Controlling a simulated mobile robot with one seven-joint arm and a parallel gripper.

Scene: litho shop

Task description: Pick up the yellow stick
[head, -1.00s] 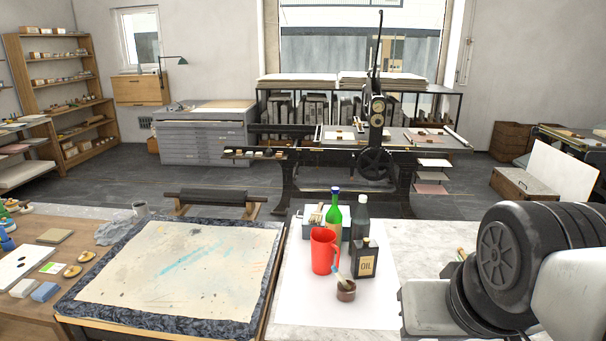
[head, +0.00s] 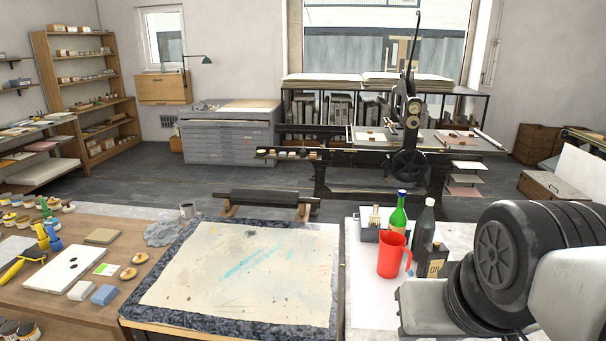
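No clear yellow stick shows in the head view. At the far left edge, a yellow-handled tool (head: 12,272), perhaps a roller, lies on the wooden table (head: 60,300). A small upright yellow item (head: 42,238) stands behind it beside blue ones; it is too small to make out. My arm (head: 520,260) fills the lower right and hides part of the right-hand table. My gripper is out of view.
A stone slab with a stained sheet (head: 240,265) lies in the middle front. To its right stand a red jug (head: 391,256), a green bottle (head: 398,214), a dark bottle (head: 425,224) and an oil can (head: 437,262). A press (head: 410,160) stands behind, across open floor (head: 150,180).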

